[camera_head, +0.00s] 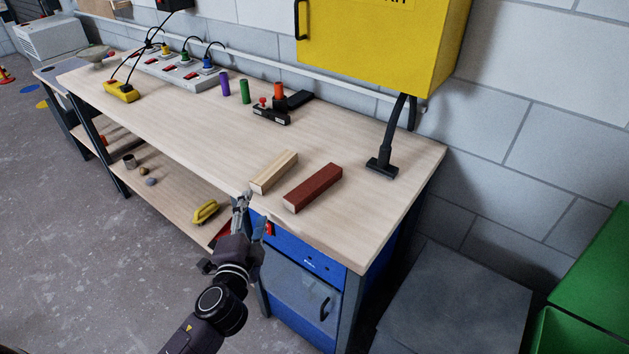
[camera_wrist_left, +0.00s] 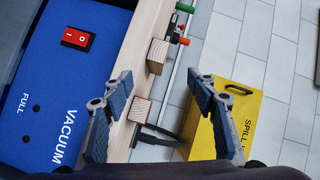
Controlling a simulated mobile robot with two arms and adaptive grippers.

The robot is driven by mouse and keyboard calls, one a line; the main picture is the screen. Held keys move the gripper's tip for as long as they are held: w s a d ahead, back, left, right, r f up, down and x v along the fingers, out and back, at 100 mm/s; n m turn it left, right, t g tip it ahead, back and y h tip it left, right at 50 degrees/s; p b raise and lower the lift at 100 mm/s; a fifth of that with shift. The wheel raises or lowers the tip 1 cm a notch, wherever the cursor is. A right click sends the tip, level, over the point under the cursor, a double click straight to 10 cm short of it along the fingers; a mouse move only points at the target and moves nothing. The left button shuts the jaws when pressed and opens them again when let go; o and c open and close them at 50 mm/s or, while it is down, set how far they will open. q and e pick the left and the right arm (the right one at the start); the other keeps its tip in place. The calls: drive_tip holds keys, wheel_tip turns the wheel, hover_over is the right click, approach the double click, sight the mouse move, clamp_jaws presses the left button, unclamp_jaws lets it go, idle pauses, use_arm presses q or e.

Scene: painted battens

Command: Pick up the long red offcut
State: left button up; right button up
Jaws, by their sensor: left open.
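The long red offcut (camera_head: 314,188) lies flat on the workbench near its front edge, its pale cut end facing the front. Its end also shows in the left wrist view (camera_wrist_left: 140,110), between the fingers but farther off. A plain wood offcut (camera_head: 274,172) lies beside it to the left, roughly parallel; it also shows in the left wrist view (camera_wrist_left: 157,56). My left gripper (camera_head: 252,208) is open and empty at the bench's front edge, left of the red offcut and apart from it. It also shows in the left wrist view (camera_wrist_left: 160,82). My right gripper is not in view.
The workbench (camera_head: 190,120) has clear top around the offcuts. A black lamp base (camera_head: 382,168) stands right of them, with a black tool (camera_head: 272,116) and coloured cylinders behind. A blue vacuum cabinet (camera_head: 300,255) is under the front edge; a yellow wall cabinet (camera_head: 375,45) hangs above.

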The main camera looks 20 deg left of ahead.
use_arm(q)
drive_tip(key=w+d+r+m+t+h, duration=0.2)
drive_tip(key=w+d+r+m+h, duration=0.4)
drive_tip(key=d+r+m+h, duration=0.9)
drive_tip(key=m+g+y+p, duration=0.1)
drive_tip(key=m+g+y, duration=0.45)
drive_tip(key=m, duration=0.85)
approach(313, 183)
drive_tip(key=w, duration=0.1)
drive_tip(key=w+d, duration=0.1)
drive_tip(key=w, duration=0.1)
drive_tip(key=shift+d, duration=0.2)
drive_tip(key=shift+w+a+f+g, duration=0.1)
drive_tip(key=shift+a+f+g, duration=0.15)
drive_tip(key=shift+w+f, duration=0.15)
drive_tip(key=shift+w, duration=0.1)
drive_tip(key=shift+p+x, duration=0.4)
drive_tip(key=shift+x, duration=0.85)
drive_tip(key=shift+p+x, duration=0.4)
drive_tip(key=shift+x, duration=1.9)
drive_tip(key=shift+s+d+f, duration=0.1)
drive_tip(key=shift+s+d, duration=0.1)
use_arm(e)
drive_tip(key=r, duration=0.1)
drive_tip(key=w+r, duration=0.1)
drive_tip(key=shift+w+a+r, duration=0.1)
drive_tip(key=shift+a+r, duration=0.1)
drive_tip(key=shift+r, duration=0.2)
